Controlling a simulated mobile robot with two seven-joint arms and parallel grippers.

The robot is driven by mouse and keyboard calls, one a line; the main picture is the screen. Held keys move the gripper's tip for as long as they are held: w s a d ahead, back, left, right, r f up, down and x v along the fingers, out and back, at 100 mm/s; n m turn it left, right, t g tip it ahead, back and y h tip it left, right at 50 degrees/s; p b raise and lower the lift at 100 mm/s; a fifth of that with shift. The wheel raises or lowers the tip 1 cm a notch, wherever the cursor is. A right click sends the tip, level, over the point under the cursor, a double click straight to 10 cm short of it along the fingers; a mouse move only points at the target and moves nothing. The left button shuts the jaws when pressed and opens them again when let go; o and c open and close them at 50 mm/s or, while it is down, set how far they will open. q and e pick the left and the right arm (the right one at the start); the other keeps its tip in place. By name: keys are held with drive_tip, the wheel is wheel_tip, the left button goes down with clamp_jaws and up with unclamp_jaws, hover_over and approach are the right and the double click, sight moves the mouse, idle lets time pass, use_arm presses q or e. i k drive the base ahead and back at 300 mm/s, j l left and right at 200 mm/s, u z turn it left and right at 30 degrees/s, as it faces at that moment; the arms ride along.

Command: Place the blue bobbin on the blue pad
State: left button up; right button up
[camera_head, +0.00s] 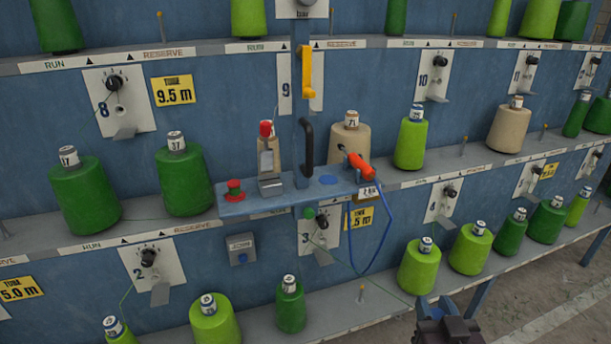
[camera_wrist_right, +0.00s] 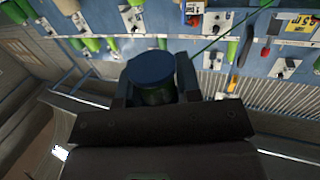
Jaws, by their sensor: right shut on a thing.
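My right gripper (camera_head: 441,308) is at the lower right of the head view, in front of the lowest shelf and well away from the pad. In the wrist view its fingers (camera_wrist_right: 157,92) are shut around the blue bobbin (camera_wrist_right: 151,66); its round blue end shows between them, with a darker part below. In the head view only a little blue shows at the gripper. The blue pad (camera_head: 329,180) is a small flat bright-blue oval on the grey-blue ledge (camera_head: 240,207) at the centre. It looks bare. My left gripper is not in view.
A green thread (camera_head: 372,276) runs toward my right gripper. Green cones (camera_head: 420,265) line the shelves.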

sight(327, 178)
drive_tip(key=i+l+u, duration=0.15)
drive_tip(key=l+u, duration=0.2)
drive_tip(key=i+l+u, duration=0.1)
drive_tip(key=l+u, duration=0.65)
drive_tip(key=l, duration=0.15)
